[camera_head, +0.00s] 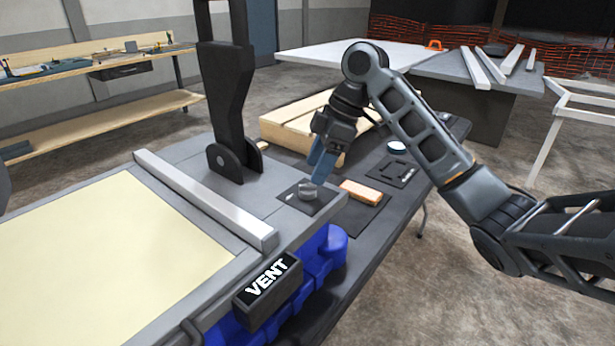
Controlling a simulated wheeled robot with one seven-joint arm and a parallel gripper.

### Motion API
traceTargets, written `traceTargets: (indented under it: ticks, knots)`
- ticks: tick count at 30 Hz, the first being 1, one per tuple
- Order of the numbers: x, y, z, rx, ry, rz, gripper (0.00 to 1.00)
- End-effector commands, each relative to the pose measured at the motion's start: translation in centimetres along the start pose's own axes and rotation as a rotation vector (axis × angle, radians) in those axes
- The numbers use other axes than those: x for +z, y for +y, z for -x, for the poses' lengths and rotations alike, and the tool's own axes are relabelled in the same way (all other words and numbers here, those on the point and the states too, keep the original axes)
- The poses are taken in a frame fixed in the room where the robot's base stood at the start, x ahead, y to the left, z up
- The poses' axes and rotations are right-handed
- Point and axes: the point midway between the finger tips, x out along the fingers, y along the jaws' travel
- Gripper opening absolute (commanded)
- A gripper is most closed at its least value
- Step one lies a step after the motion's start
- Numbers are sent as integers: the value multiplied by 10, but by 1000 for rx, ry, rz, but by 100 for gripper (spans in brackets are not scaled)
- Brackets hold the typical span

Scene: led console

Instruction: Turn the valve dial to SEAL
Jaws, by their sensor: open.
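The valve dial is a small grey knob (307,191) on a dark square plate (289,196) at the right end of the grey console (195,155). A small white mark shows on the plate left of the knob. My gripper (320,170), with blue fingers pointing down, is just above and slightly right of the knob. It is open, with nothing seen between the fingers; whether a fingertip touches the knob I cannot tell. A black block labelled VENT (268,278) sits at the console's front edge. No SEAL label is readable.
An orange-brown block (361,192) lies right of the knob on the dark table (350,245). A black upright post (226,110) rises left of the dial. A blue part (322,252) hangs at the console's front.

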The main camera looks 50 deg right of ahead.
Motion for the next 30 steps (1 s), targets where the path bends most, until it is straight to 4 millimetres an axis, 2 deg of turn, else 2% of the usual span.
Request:
traceTargets:
  ticks: [3, 9, 20, 30]
  knots:
    - [0, 0, -18, -2, 0, -3, 64]
    - [0, 0, -39, -2, 0, -1, 64]
    - [0, 0, -44, 0, 0, -1, 63]
    - [0, 0, -44, 0, 0, -1, 30]
